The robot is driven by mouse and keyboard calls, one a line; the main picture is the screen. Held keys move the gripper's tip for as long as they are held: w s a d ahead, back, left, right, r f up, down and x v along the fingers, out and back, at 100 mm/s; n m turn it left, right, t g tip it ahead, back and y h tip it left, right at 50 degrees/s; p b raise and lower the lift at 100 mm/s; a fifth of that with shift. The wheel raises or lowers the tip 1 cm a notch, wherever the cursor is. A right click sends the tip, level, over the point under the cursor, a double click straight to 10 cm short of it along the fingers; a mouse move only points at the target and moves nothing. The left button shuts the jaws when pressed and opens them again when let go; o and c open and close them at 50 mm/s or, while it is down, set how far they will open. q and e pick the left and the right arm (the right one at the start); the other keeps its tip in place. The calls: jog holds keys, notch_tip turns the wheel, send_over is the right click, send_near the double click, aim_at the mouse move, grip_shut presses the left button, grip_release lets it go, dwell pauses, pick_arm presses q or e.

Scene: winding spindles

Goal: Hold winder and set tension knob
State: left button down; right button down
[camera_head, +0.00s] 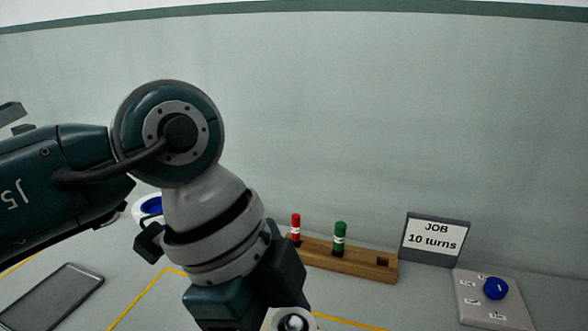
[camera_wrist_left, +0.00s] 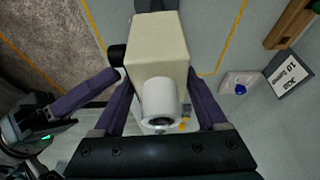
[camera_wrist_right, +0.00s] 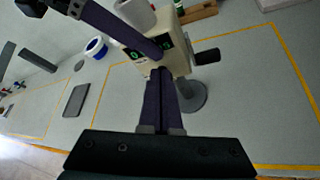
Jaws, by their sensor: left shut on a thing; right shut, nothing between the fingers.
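The winder, a cream box, stands upright in the left wrist view (camera_wrist_left: 160,48), with a white cylinder (camera_wrist_left: 158,95) on it. My left gripper (camera_wrist_left: 160,100) is shut around this part of it. In the right wrist view the winder (camera_wrist_right: 150,66) shows green digits, a black crank handle (camera_wrist_right: 207,57) and a grey round base (camera_wrist_right: 192,97). My right gripper (camera_wrist_right: 161,75) is shut and empty, its tips close to the winder's display side; I cannot tell if they touch. A blue knob (camera_head: 495,288) sits on a pale panel (camera_head: 478,312). My left arm hides most of the winder in the head view.
A wooden rack (camera_head: 350,264) holds a red spool (camera_head: 295,226) and a green spool (camera_head: 340,238). A sign (camera_head: 437,237) reads "JOB 10 turns". A dark tray (camera_head: 50,298) lies at left, with a blue and white round container (camera_wrist_right: 96,47) nearby. Yellow lines mark the table.

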jog(key=shift+s+d+f, duration=0.15)
jog(key=shift+d+f, duration=0.15)
jog(key=shift+d, duration=0.05)
dwell(0.5)
jog(key=s, duration=0.4)
jog(key=s+a, duration=0.1)
jog(key=shift+s+a+r, duration=0.1)
jog(key=shift+s+r, duration=0.3)
dwell(0.3)
jog(key=w, duration=0.6)
jog(key=shift+d+r, duration=0.2)
jog(key=shift+d, duration=0.2)
